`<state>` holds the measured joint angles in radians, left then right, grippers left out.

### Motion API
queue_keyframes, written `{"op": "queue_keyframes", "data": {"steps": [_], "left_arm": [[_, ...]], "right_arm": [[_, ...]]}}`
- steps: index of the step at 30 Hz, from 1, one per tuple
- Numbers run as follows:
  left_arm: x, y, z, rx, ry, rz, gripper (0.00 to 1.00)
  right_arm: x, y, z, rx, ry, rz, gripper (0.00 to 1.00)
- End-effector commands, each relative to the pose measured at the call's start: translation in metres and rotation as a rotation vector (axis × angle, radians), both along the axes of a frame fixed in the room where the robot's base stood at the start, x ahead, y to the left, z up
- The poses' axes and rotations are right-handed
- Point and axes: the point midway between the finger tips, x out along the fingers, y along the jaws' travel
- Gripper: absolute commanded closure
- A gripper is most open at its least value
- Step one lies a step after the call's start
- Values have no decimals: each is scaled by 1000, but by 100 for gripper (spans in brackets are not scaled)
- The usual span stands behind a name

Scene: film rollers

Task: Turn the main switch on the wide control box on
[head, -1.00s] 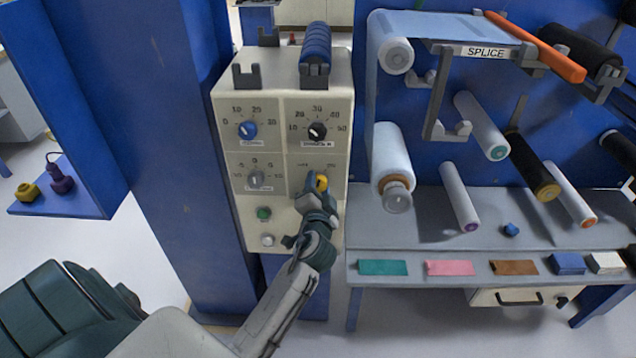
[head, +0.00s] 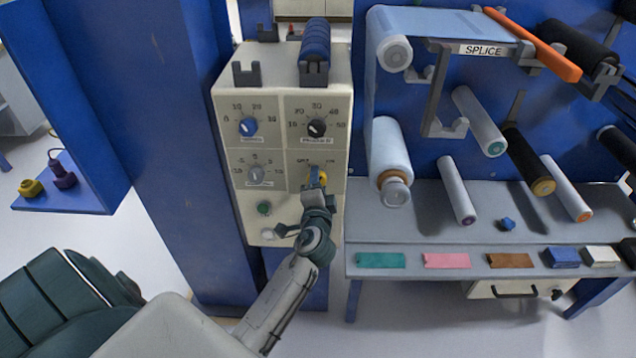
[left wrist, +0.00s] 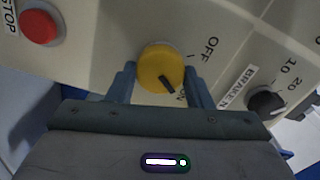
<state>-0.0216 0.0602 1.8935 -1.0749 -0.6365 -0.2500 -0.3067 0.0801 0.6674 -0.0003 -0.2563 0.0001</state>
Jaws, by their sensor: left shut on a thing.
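The wide control box (head: 225,115) is beige and stands in the middle left of the head view. Its main switch is a yellow knob (left wrist: 155,62) with a dark pointer, low on the box's right side; a sliver also shows in the head view (head: 323,178). In the left wrist view, the pointer is turned toward the ON label, which a finger partly covers; the OFF label (left wrist: 210,47) is clear. My left gripper (left wrist: 160,82) is shut on the knob, one finger on each side. In the head view the gripper (head: 317,182) hides most of the knob. My right gripper is not in view.
The roller bench (head: 420,235) stands at the right.

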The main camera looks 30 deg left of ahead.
Motion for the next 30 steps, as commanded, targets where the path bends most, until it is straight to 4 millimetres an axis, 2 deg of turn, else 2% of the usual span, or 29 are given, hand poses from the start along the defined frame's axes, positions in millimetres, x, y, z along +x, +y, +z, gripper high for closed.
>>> {"op": "queue_keyframes", "data": {"steps": [4, 5, 7, 8, 19, 23, 30], "left_arm": [[0, 0, 0, 2, 1, 0, 77], [0, 0, 0, 3, 2, 0, 48], [0, 0, 0, 2, 1, 0, 34], [0, 0, 0, 2, 1, 0, 32], [-6, -4, -2, -1, 0, 0, 32], [-24, -15, -4, -4, 1, 0, 32], [-67, -41, -4, -5, 2, 1, 32]], "right_arm": [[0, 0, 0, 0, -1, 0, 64], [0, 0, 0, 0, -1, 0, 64], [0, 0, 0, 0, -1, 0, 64], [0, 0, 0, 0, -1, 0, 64], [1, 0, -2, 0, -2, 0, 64], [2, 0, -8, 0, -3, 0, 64], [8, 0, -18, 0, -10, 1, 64]]}}
